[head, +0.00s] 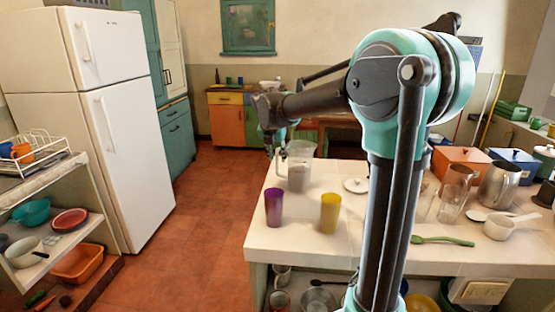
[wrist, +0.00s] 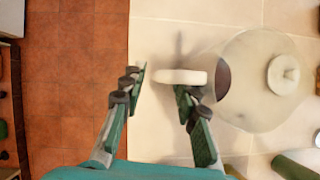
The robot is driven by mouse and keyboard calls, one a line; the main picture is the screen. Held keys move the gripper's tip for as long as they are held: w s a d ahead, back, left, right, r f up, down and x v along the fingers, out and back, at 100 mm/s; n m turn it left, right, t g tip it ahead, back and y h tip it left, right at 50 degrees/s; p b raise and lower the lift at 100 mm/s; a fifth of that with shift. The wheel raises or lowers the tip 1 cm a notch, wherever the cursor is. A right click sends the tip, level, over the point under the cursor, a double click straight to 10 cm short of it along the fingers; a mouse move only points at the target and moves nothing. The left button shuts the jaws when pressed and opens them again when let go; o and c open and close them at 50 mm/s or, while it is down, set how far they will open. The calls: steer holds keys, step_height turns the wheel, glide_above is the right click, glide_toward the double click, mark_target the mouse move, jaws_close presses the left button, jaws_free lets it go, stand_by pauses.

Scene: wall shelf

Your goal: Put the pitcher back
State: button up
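A clear pitcher (head: 299,177) stands upright on the white counter near its far left corner in the head view. In the wrist view the pitcher (wrist: 245,105) is a large translucent round shape, with its pale handle (wrist: 170,77) pointing left toward my fingers. My gripper (head: 277,150) is at the pitcher's handle side. In the wrist view my gripper (wrist: 158,85) is open, its fingers spread apart, with the handle's end between the tips. The handle partly overlaps the right fingertip, and I cannot tell if they touch.
A purple cup (head: 273,207) and a yellow cup (head: 330,213) stand on the counter (head: 300,244) in front of the pitcher. A white lid (head: 354,185) lies to its right. A metal pitcher (head: 498,186) and pots stand further right. Floor left of the counter is free.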

steer(key=v, duration=0.9)
steer(key=shift+s+r, duration=0.2)
steer(key=shift+r, duration=0.15)
